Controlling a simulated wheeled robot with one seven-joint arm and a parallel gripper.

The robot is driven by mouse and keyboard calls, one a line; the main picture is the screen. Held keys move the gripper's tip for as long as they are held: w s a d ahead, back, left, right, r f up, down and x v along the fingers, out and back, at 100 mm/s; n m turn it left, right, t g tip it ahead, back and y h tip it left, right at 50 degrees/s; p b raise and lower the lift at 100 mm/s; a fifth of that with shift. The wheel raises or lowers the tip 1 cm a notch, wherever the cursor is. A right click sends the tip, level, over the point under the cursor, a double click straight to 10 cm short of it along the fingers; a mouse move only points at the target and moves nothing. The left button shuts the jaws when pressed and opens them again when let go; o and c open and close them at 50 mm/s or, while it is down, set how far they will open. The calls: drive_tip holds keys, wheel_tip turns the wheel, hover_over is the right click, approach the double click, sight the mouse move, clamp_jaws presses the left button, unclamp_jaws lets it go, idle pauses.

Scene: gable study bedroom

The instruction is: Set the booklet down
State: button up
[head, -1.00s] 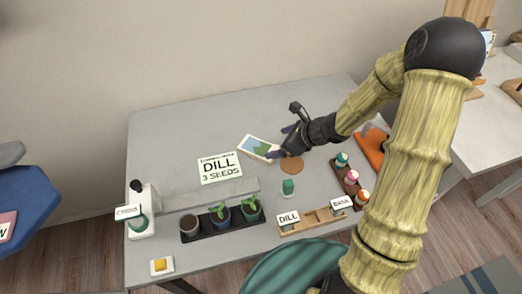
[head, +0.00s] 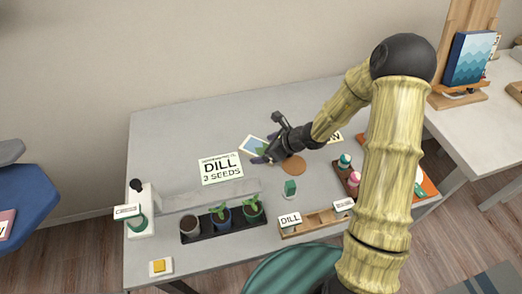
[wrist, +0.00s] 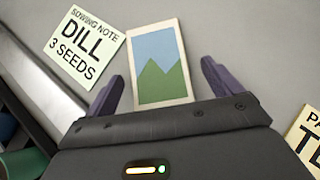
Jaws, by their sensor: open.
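The booklet (wrist: 160,62), with a cream border and a picture of green peaks under a blue sky, appears to lie flat on the grey desk (head: 165,135). In the head view the booklet (head: 252,145) is partly hidden by my gripper (head: 266,157). In the wrist view my gripper (wrist: 166,88) is open, one purple finger on each side of the booklet's near end, with visible gaps. The near edge is hidden behind the gripper body.
A DILL sowing note (head: 221,168) lies just left of the booklet. A round cork coaster (head: 293,166), a green block (head: 290,188), a seedling tray (head: 222,222) and a wooden label holder (head: 315,222) are nearer. A lettered card (wrist: 309,135) lies right of my gripper.

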drive_tip(key=shift+a+f, duration=0.1)
idle(0.4)
drive_tip(key=c, duration=1.2)
wheel_tip(320, 180, up, 10)
drive_tip(key=p, duration=0.3)
